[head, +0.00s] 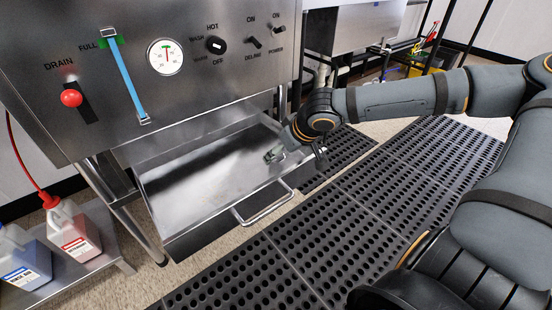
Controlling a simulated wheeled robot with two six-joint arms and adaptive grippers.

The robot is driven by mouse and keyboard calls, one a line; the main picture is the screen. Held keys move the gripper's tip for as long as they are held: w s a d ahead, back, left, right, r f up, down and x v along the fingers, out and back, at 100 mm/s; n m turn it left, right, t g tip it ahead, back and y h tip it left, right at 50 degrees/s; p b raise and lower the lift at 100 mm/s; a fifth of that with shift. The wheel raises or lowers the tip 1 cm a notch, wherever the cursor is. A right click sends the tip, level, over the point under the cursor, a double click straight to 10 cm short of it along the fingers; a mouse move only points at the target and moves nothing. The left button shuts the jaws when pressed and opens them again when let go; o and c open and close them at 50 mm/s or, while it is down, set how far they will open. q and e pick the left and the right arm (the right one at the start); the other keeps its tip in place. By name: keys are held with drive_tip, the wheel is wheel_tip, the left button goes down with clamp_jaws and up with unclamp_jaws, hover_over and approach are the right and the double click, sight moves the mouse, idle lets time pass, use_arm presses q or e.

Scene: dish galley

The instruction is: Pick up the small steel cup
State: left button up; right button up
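I cannot make out a small steel cup anywhere in the head view. My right gripper (297,156) is over the right side of the open steel drawer (272,208), by its right wall. Its fingers look spread apart, one on the drawer's inner side and one toward the outer side. I see nothing clearly held between them, though the grey fingers blend with the steel. The bare drawer floor shows no separate object. My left gripper is not in view.
The steel machine front (190,90) with knobs and a gauge hangs over the drawer's back. A bar handle (264,205) sticks out at the drawer's front. Jugs (75,235) stand on a low shelf at left. Perforated black mats (345,215) cover the floor.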

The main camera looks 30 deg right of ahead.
sight(276, 160)
drive_tip(key=b+x, duration=0.3)
drive_tip(key=x, duration=0.1)
drive_tip(key=shift+d+f+b, duration=0.15)
drive_tip(key=shift+d+b, duration=0.05)
drive_tip(key=shift+b, duration=0.2)
drive_tip(key=shift+w+f, duration=0.3)
drive_tip(key=shift+w, duration=0.1)
drive_tip(key=shift+a+r, duration=0.1)
drive_tip(key=shift+c, duration=0.4)
drive_tip(key=c, duration=0.9)
